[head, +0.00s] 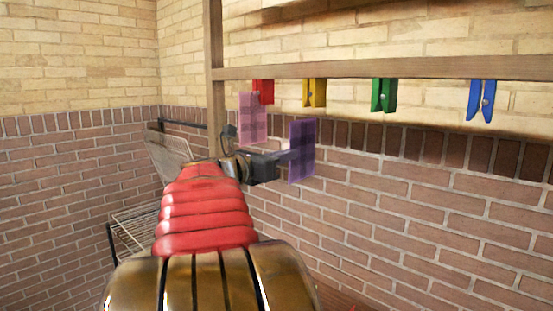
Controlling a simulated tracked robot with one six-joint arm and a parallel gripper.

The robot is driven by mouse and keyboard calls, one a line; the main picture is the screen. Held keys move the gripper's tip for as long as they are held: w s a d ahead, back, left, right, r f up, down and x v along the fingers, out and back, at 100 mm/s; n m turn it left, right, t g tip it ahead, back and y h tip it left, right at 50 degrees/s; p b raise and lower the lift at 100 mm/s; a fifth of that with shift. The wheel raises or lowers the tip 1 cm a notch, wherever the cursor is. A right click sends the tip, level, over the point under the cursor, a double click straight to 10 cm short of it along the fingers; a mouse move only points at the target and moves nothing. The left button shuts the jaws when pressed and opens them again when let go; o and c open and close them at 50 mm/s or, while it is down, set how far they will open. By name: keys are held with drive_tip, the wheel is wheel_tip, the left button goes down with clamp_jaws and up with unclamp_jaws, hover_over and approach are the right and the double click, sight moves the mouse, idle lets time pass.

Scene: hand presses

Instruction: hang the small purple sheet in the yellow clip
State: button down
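The small purple sheet (303,150) is upright at the tip of my gripper (288,157). My gripper appears shut on the sheet's left edge; the fingertips are small and partly hidden. The yellow clip (314,92) hangs from the wooden rail. In the head view the sheet's top edge lies just below the yellow clip and a little to its left, with a small gap between them. The depth between sheet and clip is hard to tell. The clip's jaws look empty.
A pink sheet (253,118) hangs below the red clip (263,92), close to the left of the purple sheet. Empty green (384,95) and blue (481,100) clips hang to the right. A wooden post (215,95) and wire racks (135,220) stand left.

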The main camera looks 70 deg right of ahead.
drive_tip(key=shift+d+r, duration=0.15)
drive_tip(key=shift+r, duration=1.25)
drive_tip(key=shift+r, duration=2.25)
idle(0.6)
idle(0.3)
drive_tip(key=c, duration=1.7)
unclamp_jaws()
drive_tip(key=shift+v, duration=3.5)
drive_tip(key=shift+w, duration=0.1)
